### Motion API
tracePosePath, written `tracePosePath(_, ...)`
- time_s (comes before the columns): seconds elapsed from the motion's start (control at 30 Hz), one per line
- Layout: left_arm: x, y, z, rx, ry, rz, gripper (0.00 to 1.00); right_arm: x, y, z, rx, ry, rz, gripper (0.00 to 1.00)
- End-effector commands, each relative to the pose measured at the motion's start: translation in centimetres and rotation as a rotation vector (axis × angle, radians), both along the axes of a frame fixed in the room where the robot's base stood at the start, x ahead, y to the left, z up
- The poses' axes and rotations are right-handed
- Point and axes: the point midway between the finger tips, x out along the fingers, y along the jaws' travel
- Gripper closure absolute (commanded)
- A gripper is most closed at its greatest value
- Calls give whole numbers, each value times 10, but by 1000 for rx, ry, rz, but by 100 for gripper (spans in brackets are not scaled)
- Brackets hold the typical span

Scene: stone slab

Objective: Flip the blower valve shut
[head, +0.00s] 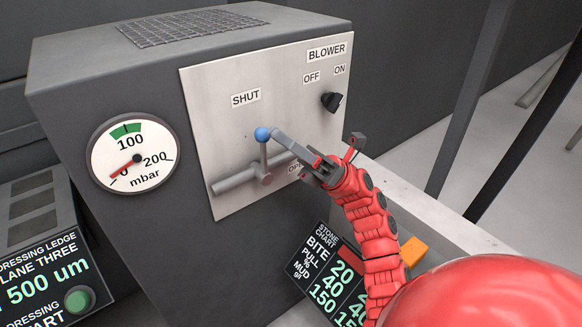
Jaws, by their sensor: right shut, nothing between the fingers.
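The blower valve is a grey pipe (234,183) across a pale metal panel, with a lever (264,157) that stands about upright from its pivot. The lever ends in a blue knob (262,134) just below the "SHUT" label (246,98). An "OPEN" label (294,169) at lower right is partly hidden by my right gripper. My right gripper (276,133) is shut and empty, its tips at the right side of the blue knob. They look to be touching it or very close; I cannot tell which. My left gripper is not in view.
A black blower switch (331,101) sits at the panel's upper right. A round gauge (133,153) at left has its red needle near 0. A stone chart (325,277), an orange block (413,251) and a green button (79,299) are lower down.

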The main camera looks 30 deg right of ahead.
Motion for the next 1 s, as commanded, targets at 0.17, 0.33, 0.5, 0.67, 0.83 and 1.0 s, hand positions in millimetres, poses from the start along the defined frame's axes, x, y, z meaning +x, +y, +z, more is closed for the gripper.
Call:
tracePosePath(0.17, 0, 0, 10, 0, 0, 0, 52, -32, 17, 4, -1, 0, 0, 100)
tracePosePath(0.33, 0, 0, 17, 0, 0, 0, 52, -62, 31, 7, 0, 0, -1, 100)
tracePosePath(0.5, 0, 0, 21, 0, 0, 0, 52, -84, 43, 10, 0, -1, -1, 100)
tracePosePath(0.67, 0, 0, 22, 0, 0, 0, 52, -93, 48, 10, 2, 1, -2, 100)
tracePosePath(0.83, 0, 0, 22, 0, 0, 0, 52, -95, 49, 10, 2, 1, -1, 100)
tracePosePath(1.0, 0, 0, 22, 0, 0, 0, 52, -94, 48, -5, 108, 75, 165, 100)
